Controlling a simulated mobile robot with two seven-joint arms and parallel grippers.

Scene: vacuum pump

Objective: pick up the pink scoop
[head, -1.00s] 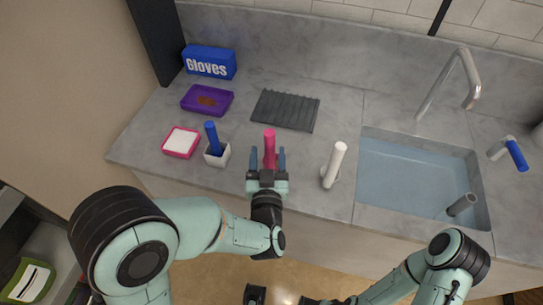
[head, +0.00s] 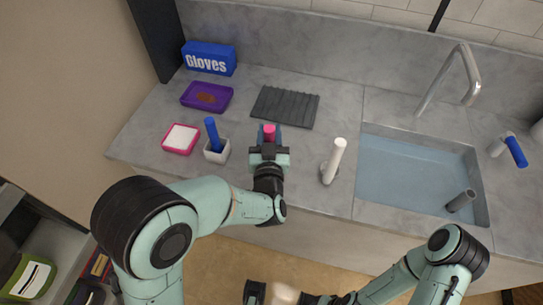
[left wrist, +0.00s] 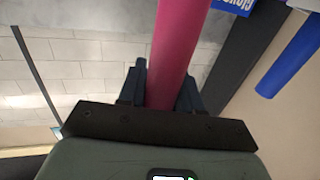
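The pink scoop (head: 269,131) stands on the counter, its handle upright; its lower part is hidden behind my left gripper. My left gripper (head: 269,137) has one finger on each side of the handle. In the left wrist view the pink handle (left wrist: 178,50) runs between the two dark fingers (left wrist: 164,90), which sit close against it with no clear gap. The gripper looks shut on the handle.
Left of the scoop are a blue-handled tool in a white holder (head: 217,152), a pink-rimmed white tray (head: 181,139) and a purple tray (head: 207,97). A dark ribbed mat (head: 285,107) lies behind. A white-handled tool (head: 334,160) and the sink (head: 415,170) are right.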

